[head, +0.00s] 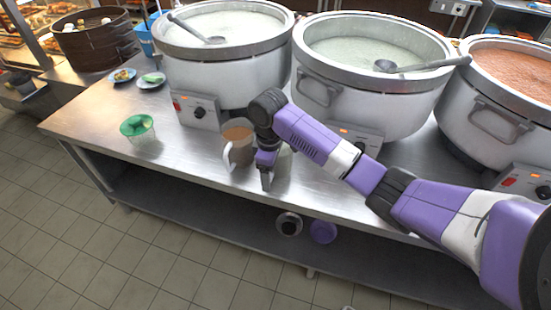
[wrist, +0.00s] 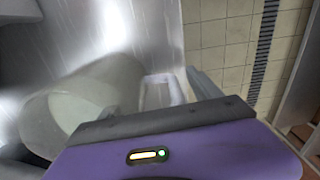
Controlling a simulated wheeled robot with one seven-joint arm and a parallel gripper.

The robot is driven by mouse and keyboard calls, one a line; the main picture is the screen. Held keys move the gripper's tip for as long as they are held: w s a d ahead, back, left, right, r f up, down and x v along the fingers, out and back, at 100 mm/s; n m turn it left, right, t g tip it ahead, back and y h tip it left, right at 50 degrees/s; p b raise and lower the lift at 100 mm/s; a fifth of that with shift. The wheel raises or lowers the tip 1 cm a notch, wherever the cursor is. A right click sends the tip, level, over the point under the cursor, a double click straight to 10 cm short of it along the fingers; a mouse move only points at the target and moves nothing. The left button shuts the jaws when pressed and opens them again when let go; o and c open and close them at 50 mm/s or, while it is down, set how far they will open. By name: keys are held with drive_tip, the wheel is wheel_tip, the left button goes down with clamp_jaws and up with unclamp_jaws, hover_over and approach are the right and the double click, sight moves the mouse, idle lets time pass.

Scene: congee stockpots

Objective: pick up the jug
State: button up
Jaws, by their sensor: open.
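A pale, translucent jug (wrist: 75,105) stands on the steel table, large and blurred in the wrist view. Its looped handle (wrist: 158,92) points toward the table's front edge. In the head view the jug (head: 285,158) is mostly hidden behind my gripper (head: 266,182). My gripper points down near the front edge and is open. In the wrist view the handle shows just beyond my gripper's dark edge, beside one grey finger (wrist: 203,84). I cannot tell whether a finger touches it.
A tan-filled vessel with a white handle (head: 238,140) stands close on the left. A green-rimmed cup (head: 138,127) is farther left. Large stockpots (head: 225,75) line the back. The steel table (head: 190,160) is clear between cup and vessel.

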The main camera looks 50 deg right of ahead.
clamp_jaws()
drive_tip(key=shift+r, duration=0.1)
drive_tip(key=shift+r, duration=0.2)
idle(0.3)
